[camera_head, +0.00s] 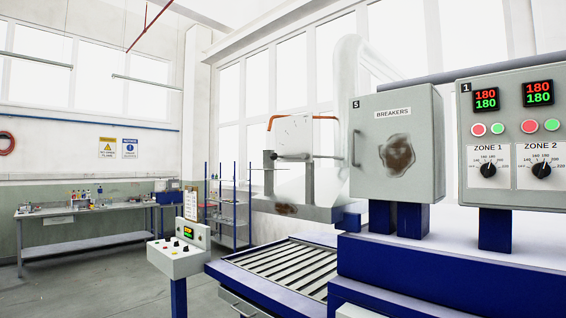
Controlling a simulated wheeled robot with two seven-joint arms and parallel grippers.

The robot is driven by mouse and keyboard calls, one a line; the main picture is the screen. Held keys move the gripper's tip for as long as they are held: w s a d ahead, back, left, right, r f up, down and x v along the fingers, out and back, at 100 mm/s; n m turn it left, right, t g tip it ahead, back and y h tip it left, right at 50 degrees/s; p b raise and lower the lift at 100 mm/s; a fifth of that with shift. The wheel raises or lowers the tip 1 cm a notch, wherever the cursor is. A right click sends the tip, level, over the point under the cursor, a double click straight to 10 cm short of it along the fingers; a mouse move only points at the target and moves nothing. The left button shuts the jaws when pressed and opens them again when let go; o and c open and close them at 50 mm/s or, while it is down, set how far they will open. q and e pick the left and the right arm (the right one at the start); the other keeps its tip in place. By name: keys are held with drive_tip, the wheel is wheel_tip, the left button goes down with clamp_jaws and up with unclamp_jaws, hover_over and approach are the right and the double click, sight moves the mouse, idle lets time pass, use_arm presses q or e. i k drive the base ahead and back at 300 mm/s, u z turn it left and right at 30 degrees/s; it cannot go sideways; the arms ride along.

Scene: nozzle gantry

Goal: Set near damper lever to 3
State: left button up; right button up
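A pale box or plate with small dark marks (293,135) stands in the middle of the view, against the bright windows. An orange bar (316,118) runs along its top edge and bends down at the left. A dark grey bar with a knob-like left end (271,155) crosses low in front of it. I cannot tell which of these bars is the near damper lever, and any numbers on the scale are too small to read. Neither of my grippers is in view.
A grey breaker cabinet (425,150) and a zone control panel (515,190) stand at the right on a blue base (450,262). A slatted bed (285,262) lies below the pale box. A small control box (176,262) stands left of it. Open floor (90,285) lies at left.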

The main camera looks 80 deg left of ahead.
sight(274, 157)
drive_tip(key=u, duration=3.35)
drive_tip(key=i, duration=1)
drive_tip(key=z, duration=2.1)
